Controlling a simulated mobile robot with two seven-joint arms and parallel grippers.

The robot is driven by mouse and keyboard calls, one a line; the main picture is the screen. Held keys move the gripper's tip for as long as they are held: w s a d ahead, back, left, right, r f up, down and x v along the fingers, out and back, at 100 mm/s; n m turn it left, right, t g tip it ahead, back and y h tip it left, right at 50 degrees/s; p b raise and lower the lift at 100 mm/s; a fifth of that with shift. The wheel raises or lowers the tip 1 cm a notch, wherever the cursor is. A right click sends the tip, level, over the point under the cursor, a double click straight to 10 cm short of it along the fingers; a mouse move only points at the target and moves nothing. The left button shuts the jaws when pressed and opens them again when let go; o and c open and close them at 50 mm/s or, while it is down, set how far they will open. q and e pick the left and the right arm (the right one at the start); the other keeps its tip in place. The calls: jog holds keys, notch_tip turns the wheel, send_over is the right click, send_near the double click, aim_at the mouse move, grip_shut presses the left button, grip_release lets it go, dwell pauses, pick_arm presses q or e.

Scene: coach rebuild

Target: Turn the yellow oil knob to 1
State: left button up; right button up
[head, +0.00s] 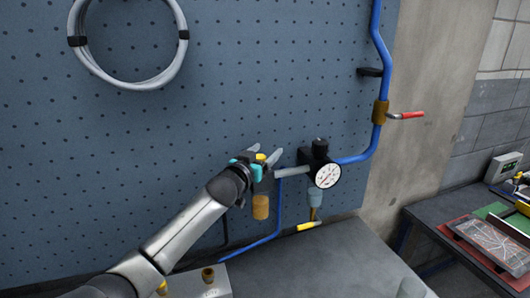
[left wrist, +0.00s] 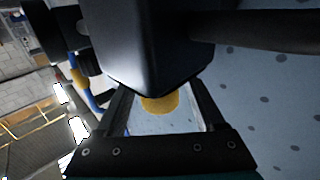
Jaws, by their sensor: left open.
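The yellow oil knob (head: 260,157) shows as a small yellow patch on the pegboard unit, partly hidden by my left gripper (head: 265,158). My left gripper is open, with its grey fingers around or just in front of the knob; contact cannot be told. In the left wrist view a yellow round part (left wrist: 160,103) shows between the two fingers, below a large black body (left wrist: 155,45). Its upper portion is hidden by that body. Any numbers on the knob cannot be read. My right gripper is not in view.
An amber bowl (head: 260,207) hangs below the gripper. To the right are a round pressure gauge (head: 327,175), a blue pipe (head: 355,158) and a red-handled valve (head: 407,115). A grey bench top (head: 340,262) lies below. A coiled hose (head: 128,82) hangs upper left.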

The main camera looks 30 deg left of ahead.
pick_arm(q)
jog(key=shift+c, duration=0.2)
grip_shut()
dwell(0.3)
jog(key=shift+f+n+y, duration=0.1)
jog(key=shift+n+y, duration=0.2)
jog(key=shift+y, duration=0.2)
jog(key=shift+a+f+n+g+y+b, duration=0.1)
jog(key=shift+a+n+g+y+b, duration=0.1)
jog(key=shift+n+y+b, duration=0.5)
jog(key=shift+a+n+g+y+b, duration=0.1)
jog(key=shift+n+g+y+b, duration=0.1)
jog(key=shift+n+y+b, duration=0.45)
jog(key=n+g+y+b, duration=0.1)
jog(key=y+b, duration=0.1)
jog(key=n+g+y+b, duration=0.1)
jog(key=y+b, duration=0.1)
jog(key=b, duration=0.1)
jog(key=a+n+g+y+b, duration=0.1)
jog(key=y+b, duration=0.1)
jog(key=shift+s+n+y, duration=0.25)
jog(key=shift+s+n, duration=0.05)
jog(key=shift+n, duration=0.05)
jog(key=shift+s+a+n+g+y+b, duration=0.15)
jog(key=shift+n+g+y+b, duration=0.4)
jog(key=shift+b, duration=0.8)
jog(key=shift+r, duration=0.2)
